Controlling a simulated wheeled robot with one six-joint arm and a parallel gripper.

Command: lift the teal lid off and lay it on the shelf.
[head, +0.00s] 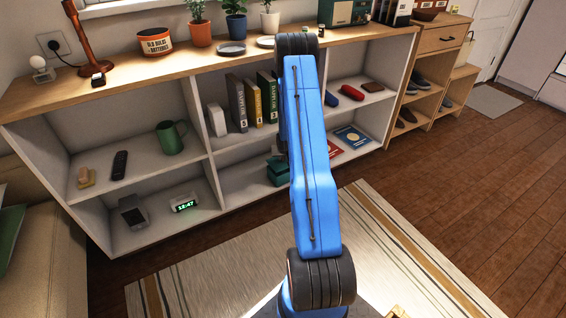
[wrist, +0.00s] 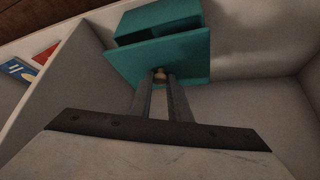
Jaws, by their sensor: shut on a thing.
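My gripper (wrist: 160,80) is shut on this knob. The teal box (wrist: 158,16) shows just beyond the lid, with dark recessed areas that look like part of its inside. I cannot tell whether lid and box still touch. In the head view the teal box (head: 278,178) is in the lower middle compartment, partly hidden by my blue arm. My gripper is hidden there.
The white shelf unit (head: 243,165) has dividers close around the box. Books (head: 255,100) stand in the compartment above. Red and blue books (head: 352,137) lie in the compartment to the right. A clock (head: 184,204) is to the left. Bare shelf floor (head: 240,185) lies left of the box.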

